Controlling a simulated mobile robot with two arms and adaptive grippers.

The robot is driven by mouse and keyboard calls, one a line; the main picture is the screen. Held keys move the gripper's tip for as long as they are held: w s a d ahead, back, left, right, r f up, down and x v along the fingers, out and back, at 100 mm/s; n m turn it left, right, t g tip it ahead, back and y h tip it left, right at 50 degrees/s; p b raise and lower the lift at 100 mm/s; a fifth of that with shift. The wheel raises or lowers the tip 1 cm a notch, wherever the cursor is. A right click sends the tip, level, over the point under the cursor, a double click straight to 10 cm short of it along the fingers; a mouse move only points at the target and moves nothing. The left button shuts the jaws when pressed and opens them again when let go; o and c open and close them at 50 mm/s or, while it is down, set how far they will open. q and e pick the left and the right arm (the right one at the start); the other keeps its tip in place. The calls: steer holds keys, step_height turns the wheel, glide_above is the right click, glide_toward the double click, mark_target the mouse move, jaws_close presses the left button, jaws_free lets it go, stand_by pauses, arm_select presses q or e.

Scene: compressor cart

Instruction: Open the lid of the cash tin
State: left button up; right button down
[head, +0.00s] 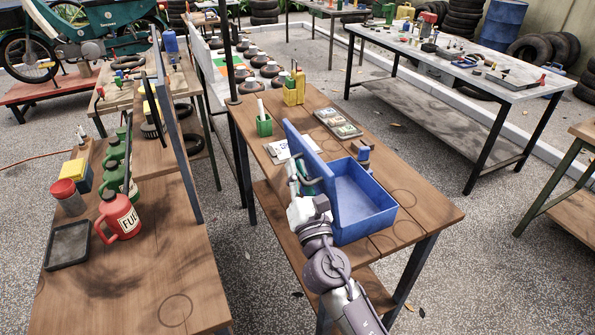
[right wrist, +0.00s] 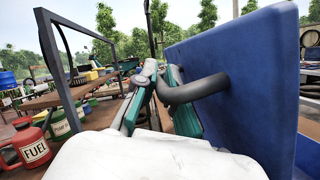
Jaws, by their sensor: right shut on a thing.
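The blue cash tin (head: 370,226) stands on the wooden table with its inside open to view. Its lid (head: 313,160) stands up steeply along the tin's left side; in the right wrist view the lid (right wrist: 245,75) fills the right part. A dark bent handle (right wrist: 205,88) sticks out of the lid's outer face. My right gripper (head: 303,180) is at the lid's left, outer side. In the right wrist view its teal fingers (right wrist: 163,88) are shut on the handle. My left gripper is not in view.
The wooden table (head: 425,210) also holds a green cup (head: 264,127), a yellow container (head: 292,92), white papers (head: 288,149), a grey tray (head: 338,124) and a small blue object (head: 364,154) behind the tin. A bench (head: 140,270) with red and green cans stands at left.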

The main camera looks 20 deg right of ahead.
steer(key=c, duration=1.5)
jaws_free()
steer(key=v, duration=1.2)
